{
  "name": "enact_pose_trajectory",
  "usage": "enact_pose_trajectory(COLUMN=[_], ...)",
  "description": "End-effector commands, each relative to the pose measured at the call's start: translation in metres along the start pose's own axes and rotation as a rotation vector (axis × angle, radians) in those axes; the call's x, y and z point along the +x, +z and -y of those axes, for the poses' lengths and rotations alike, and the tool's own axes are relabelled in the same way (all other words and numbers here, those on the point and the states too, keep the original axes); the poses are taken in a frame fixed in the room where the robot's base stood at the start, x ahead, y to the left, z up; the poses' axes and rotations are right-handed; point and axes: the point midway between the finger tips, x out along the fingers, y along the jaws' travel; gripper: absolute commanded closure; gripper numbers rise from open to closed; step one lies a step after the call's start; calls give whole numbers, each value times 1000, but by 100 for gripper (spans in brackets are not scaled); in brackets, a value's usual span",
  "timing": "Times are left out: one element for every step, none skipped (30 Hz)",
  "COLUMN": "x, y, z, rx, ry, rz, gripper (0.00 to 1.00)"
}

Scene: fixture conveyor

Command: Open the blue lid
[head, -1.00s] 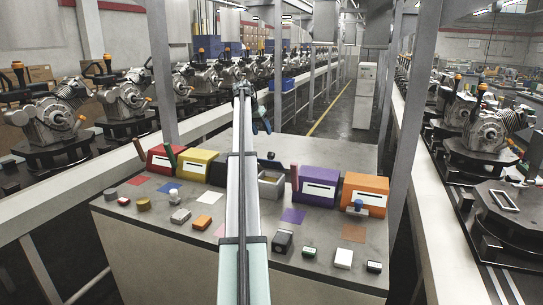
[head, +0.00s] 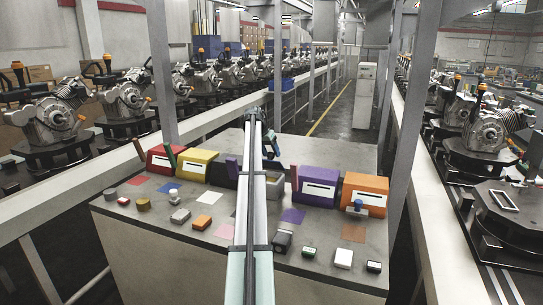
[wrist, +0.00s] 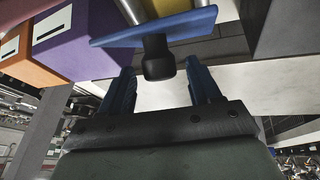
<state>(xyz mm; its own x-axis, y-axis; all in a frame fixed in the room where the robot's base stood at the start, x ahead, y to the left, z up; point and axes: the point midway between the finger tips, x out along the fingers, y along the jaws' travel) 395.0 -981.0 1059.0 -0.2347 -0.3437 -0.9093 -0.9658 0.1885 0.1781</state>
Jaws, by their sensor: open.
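The blue lid (wrist: 170,26) shows at the top of the wrist view, with a black knob (wrist: 157,58) pointing towards my gripper. My gripper (wrist: 160,74) is open and empty, with one blue finger on each side of the knob's end. A gap shows between the knob and each finger. In the head view my gripper (head: 270,145) is over the back of the table, partly behind my arm. I cannot make out the blue lid there.
The grey table (head: 330,150) holds a red box (head: 165,158), a yellow box (head: 197,165), a purple box (head: 318,187) and an orange box (head: 364,194) in a row. Several small blocks lie in front. Upright posts (head: 415,80) flank the table, with engine conveyors beyond.

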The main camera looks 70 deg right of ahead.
Motion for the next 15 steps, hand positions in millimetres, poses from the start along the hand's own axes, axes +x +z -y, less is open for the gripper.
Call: enact_pose_trajectory(x=[6, 8, 11, 13, 14, 16, 16, 17, 18, 18, 18, 18, 18, 18, 18], y=[0, 0, 0, 0, 0, 0, 0, 0, 0, 0, 0, 0, 0, 0, 0], z=[0, 0, 0, 0, 0, 0, 0, 0, 0, 0, 0, 0, 0, 0, 0], rx=[0, 0, 0, 0, 0, 0, 0, 0, 0, 0, 0, 0, 0, 0, 0], ry=[0, 0, 0, 0, 0, 0, 0, 0, -1, -1, -1, -1, -1, -1, -1], rz=[0, 0, 0, 0, 0, 0, 0, 0, -1, -1, -1, -1, -1, -1, -1], gripper=[37, 37, 37, 37, 37, 37, 37, 37, 37, 37, 37, 37, 37, 37, 37])
